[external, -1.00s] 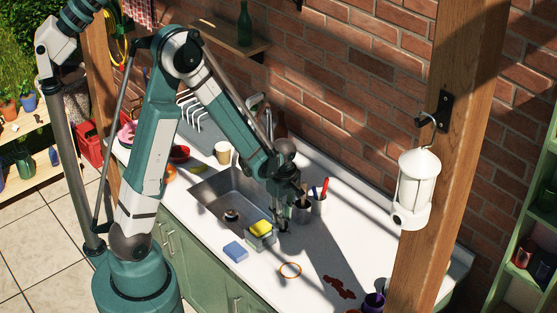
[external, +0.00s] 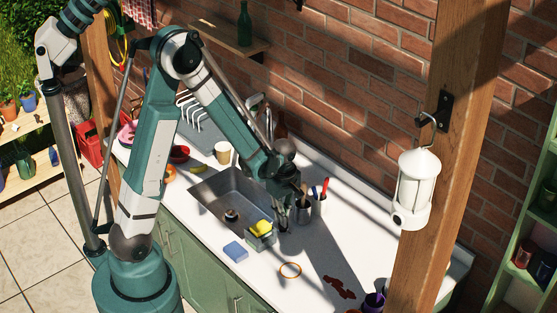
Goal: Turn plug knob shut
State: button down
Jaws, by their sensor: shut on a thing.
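My gripper (external: 283,224) points down at the white counter, just right of the sink and beside the sponge holder. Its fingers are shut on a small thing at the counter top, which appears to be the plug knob. The knob is mostly hidden by the fingers and too small to make out, so its angle cannot be told. The metal sink (external: 215,190) lies to the left of my gripper. A small dark round thing with a pale part (external: 231,215) is inside it near the front; I cannot tell whether it is the plug.
A yellow sponge (external: 261,228) in a holder stands close left of my gripper. Utensil cups (external: 318,205) stand close behind right. A blue sponge (external: 235,251), an orange ring (external: 290,269) and a dark red spill (external: 339,287) lie on the front counter.

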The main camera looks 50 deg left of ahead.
jog(key=shift+f, duration=0.1)
jog(key=m+b, duration=0.3)
jog(key=shift+m, duration=0.4)
jog(key=m+b, duration=0.2)
jog(key=m, duration=0.2)
jog(key=shift+m+b, duration=0.3)
jog(key=m+b, duration=0.2)
jog(key=m, duration=0.2)
jog(key=shift+m, duration=0.3)
jog(key=m+b, duration=0.1)
jog(key=m, duration=0.3)
jog(key=shift+m, duration=0.3)
jog(key=c, duration=2.6)
grip_release()
